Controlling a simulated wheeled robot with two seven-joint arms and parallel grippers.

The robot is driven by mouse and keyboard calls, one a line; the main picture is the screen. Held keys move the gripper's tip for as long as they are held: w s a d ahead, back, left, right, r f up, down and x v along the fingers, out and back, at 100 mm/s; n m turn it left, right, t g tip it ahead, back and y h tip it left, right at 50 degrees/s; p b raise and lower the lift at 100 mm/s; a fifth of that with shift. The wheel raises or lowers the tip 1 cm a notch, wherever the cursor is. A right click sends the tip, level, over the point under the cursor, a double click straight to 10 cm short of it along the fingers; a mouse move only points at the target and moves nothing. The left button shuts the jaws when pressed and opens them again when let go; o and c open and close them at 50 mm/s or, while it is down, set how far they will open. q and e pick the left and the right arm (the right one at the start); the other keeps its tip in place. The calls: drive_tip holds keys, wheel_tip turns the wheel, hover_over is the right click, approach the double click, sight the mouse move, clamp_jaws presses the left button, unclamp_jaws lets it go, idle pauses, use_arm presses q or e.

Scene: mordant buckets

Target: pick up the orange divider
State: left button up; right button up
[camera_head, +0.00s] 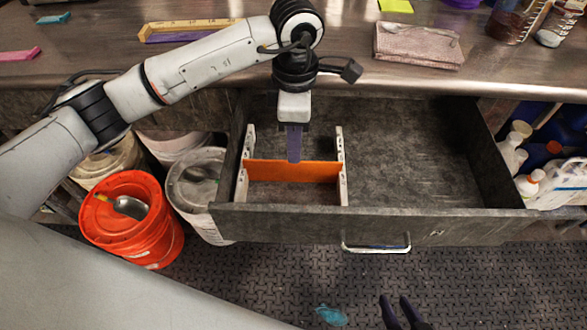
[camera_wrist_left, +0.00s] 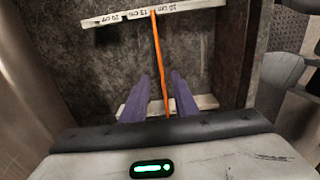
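The orange divider (camera_head: 270,171) stands across the left part of the open drawer (camera_head: 440,218), between two white slotted rails (camera_head: 243,170). My left gripper (camera_head: 294,160) points down at the divider's middle, its purple fingertips overlapping the top edge in the head view. In the left wrist view the divider (camera_wrist_left: 158,60) runs between the two spread fingers of this gripper (camera_wrist_left: 159,78), with gaps on both sides. Whether the tips reach below its top edge is hard to tell. My right gripper (camera_head: 400,300) shows at the bottom, fingers apart and empty, over the floor.
The counter (camera_head: 330,70) overhangs the drawer behind my left gripper. An orange bucket (camera_head: 130,215) and white buckets (camera_head: 205,185) stand left of the drawer. Bottles (camera_head: 515,145) stand at the right. The drawer's right part is empty. A blue item (camera_head: 331,315) lies on the floor.

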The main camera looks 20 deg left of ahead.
sight(291, 181)
use_arm(q)
wheel_tip(291, 181, down, 4)
drive_tip(key=shift+r, duration=0.2)
drive_tip(key=f, duration=0.5)
drive_tip(key=shift+s+a, duration=0.2)
drive_tip(key=shift+a, duration=0.15)
drive_tip(key=shift+c, duration=0.6)
clamp_jaws()
